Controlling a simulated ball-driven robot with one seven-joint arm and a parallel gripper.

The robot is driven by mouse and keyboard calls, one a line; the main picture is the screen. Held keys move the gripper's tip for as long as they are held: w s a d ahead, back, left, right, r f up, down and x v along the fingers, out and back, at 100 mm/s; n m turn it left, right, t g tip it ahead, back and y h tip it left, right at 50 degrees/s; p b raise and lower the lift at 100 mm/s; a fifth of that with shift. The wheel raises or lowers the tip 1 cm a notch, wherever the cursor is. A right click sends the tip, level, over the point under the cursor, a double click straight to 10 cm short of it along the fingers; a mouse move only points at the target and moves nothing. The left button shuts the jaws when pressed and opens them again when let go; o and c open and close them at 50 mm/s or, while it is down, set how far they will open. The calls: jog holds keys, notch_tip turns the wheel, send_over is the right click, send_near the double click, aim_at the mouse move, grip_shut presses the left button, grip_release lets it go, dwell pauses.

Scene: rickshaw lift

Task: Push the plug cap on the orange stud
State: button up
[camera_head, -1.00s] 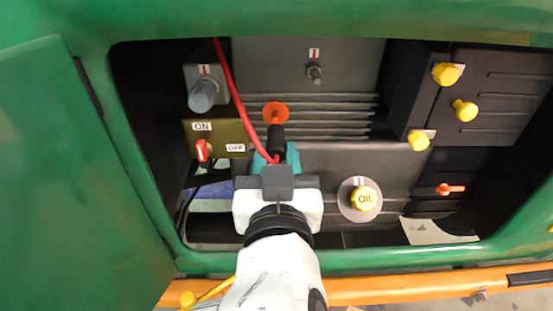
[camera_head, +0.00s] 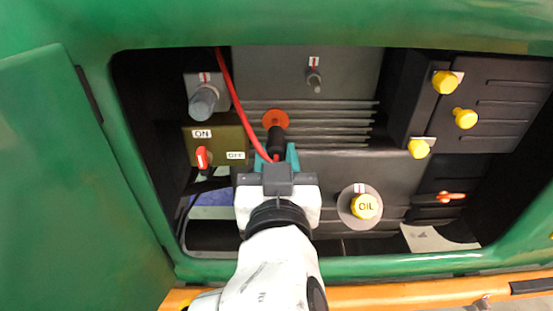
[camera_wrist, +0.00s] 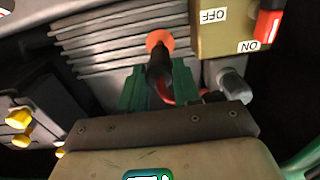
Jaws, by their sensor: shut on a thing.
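The plug cap (camera_head: 276,139) is black, with a red cable running from it up to the top left of the bay. My gripper (camera_head: 278,158), with teal fingers, is shut on the cap. The orange stud (camera_head: 275,118) shows as an orange disc just above the cap's far end. In the wrist view the cap (camera_wrist: 159,70) lies between the fingers of my gripper (camera_wrist: 158,92) and points at the orange disc (camera_wrist: 160,40). The cap hides the middle of the stud, so I cannot tell whether they touch.
The ON/OFF box with a red switch (camera_head: 203,158) and a grey knob (camera_head: 204,101) are at left. The oil cap (camera_head: 365,206) is at right of my gripper. Several yellow caps (camera_head: 465,118) are farther right. The green frame (camera_head: 400,267) edges the bay.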

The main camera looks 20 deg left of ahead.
aim_at(276, 157)
jog(key=shift+x, duration=1.6)
dwell(2.2)
jog(key=o, duration=1)
jog(key=shift+c, duration=0.4)
jog(key=shift+s, duration=0.1)
jog(key=shift+v, duration=3.95)
jog(key=v, duration=1.1)
